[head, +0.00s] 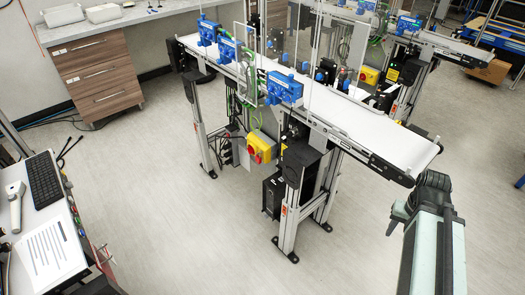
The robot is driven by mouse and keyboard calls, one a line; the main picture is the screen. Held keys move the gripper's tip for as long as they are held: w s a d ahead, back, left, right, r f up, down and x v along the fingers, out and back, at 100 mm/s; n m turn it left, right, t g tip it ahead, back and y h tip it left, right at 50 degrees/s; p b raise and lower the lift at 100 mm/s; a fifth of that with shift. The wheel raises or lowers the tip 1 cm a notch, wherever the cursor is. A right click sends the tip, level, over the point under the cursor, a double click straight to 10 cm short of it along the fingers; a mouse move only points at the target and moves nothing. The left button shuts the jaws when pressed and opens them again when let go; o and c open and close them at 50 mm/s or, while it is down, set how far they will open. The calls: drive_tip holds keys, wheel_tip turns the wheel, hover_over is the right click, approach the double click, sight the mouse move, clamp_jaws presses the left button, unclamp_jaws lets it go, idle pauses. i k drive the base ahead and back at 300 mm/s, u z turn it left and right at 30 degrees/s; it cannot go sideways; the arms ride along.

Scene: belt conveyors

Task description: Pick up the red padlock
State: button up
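I cannot make out a red padlock for certain. A yellow box with a red part on its front (261,146) hangs under the near conveyor; the red part is too small to tell whether it is a switch knob or a padlock. My arm rises at the lower right, to the right of the conveyor's near end. My gripper (396,219) seems to be the dark piece at its upper left, well apart from the yellow box. Its fingers are not clear, and I see nothing held.
The near conveyor (375,134) runs diagonally across the middle on metal legs, with blue units (284,88) along it. A second conveyor (453,47) stands behind. A desk with a keyboard (44,180) is at left, drawers (98,75) at back left. The front floor is clear.

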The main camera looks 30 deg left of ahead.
sight(258, 159)
drive_tip(key=u, duration=1.45)
drive_tip(key=i, duration=1.65)
drive_tip(key=u, duration=1.85)
